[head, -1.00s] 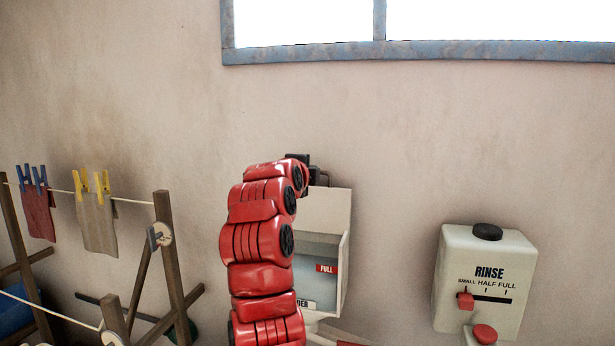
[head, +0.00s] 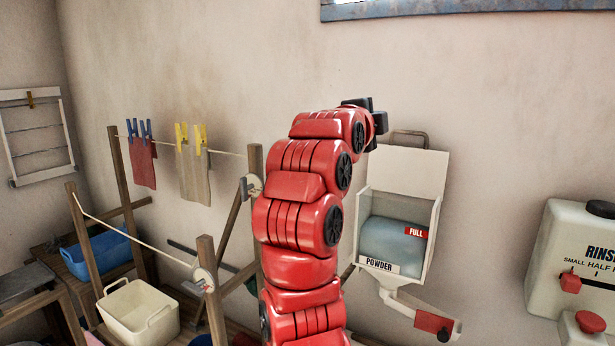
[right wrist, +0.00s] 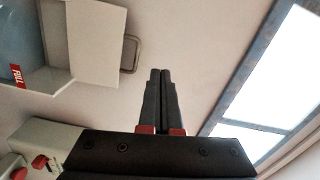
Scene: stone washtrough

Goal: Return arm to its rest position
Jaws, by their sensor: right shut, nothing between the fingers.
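My right arm, red and jointed, rises through the middle of the head view. Its black right gripper (head: 372,112) is up beside the top of the powder dispenser, near the lid's handle; the arm partly hides its fingers there. In the right wrist view the two dark fingers of this gripper (right wrist: 160,74) are together, with nothing between them, in front of the bare wall. The powder dispenser (head: 405,165) has its lid up and bluish powder inside; it also shows in the right wrist view (right wrist: 90,45). My left gripper is not in view.
The rinse dispenser (head: 560,250) is at the right. A wooden drying rack with a line, a red cloth (head: 142,163) and a beige cloth (head: 193,175) stands at the left. A cream basin (head: 138,310) and a blue tub (head: 100,252) are below.

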